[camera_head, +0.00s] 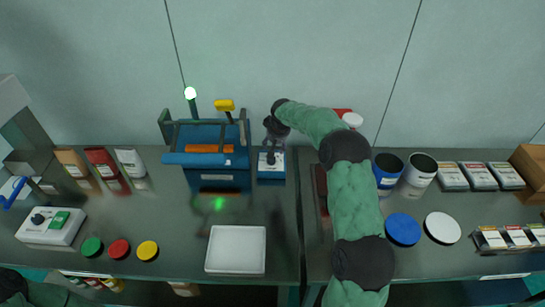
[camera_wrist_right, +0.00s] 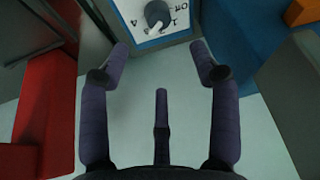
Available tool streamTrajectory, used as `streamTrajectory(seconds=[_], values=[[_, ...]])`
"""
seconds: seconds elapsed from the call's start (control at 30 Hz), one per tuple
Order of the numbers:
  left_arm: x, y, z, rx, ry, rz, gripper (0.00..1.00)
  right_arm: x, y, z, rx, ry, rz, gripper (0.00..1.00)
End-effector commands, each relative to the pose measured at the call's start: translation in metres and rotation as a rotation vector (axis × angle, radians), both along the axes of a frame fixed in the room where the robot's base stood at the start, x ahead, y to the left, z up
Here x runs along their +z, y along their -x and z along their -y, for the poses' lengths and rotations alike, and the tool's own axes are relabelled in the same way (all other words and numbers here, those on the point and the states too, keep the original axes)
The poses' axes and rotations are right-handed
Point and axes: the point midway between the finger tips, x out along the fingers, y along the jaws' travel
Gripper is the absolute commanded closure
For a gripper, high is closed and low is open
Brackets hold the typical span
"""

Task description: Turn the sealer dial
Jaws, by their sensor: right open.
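The sealer dial (camera_wrist_right: 158,13) is a dark grey knob on a white panel marked Off and numbers, at the top of the right wrist view. In the head view this small blue-and-white panel box (camera_head: 271,172) stands at the right side of the blue machine (camera_head: 205,160). My right gripper (camera_head: 272,130) is just above and behind the box in the head view. In the wrist view its fingers (camera_wrist_right: 159,50) are spread, empty and apart from the dial, which lies beyond the fingertips. The gripper partly hides the dial in the head view.
A white tray (camera_head: 236,249) lies in front of the machine. Another white box (camera_head: 51,226) with a black knob and green part is at the left. Blue (camera_head: 387,168) and white (camera_head: 420,168) containers stand right of my right arm. Coloured lids lie along the front.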

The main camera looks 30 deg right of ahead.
Motion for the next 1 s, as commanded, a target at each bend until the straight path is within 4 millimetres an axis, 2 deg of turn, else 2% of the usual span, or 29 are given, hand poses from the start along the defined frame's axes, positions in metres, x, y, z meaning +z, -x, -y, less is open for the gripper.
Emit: streamTrajectory(seconds=[0.03,0.1,0.3,0.43,0.63,0.77,1.0], values=[[-0.023,0.000,0.000,0.000,0.000,-0.001,0.60,-0.012,-0.001,0.002,0.018,0.001,0.001,0.38],[-0.040,0.000,0.000,0.000,0.000,-0.001,0.60,-0.015,-0.001,0.005,0.051,0.001,-0.002,0.38],[-0.075,0.000,0.000,0.000,0.000,-0.001,0.60,-0.016,-0.001,0.008,0.139,-0.001,-0.001,0.38],[-0.086,0.000,0.000,0.000,0.000,-0.001,0.60,-0.014,0.000,0.008,0.174,-0.002,0.001,0.38],[-0.089,0.000,0.000,0.000,0.000,0.000,0.60,-0.018,-0.002,0.008,0.191,-0.003,0.000,0.38],[-0.094,0.000,0.000,0.000,0.000,0.000,0.60,-0.034,-0.008,0.009,0.191,-0.004,-0.002,0.38],[-0.106,0.000,0.000,0.000,0.000,0.000,0.60,-0.074,-0.024,0.009,0.190,-0.004,-0.001,0.38]])
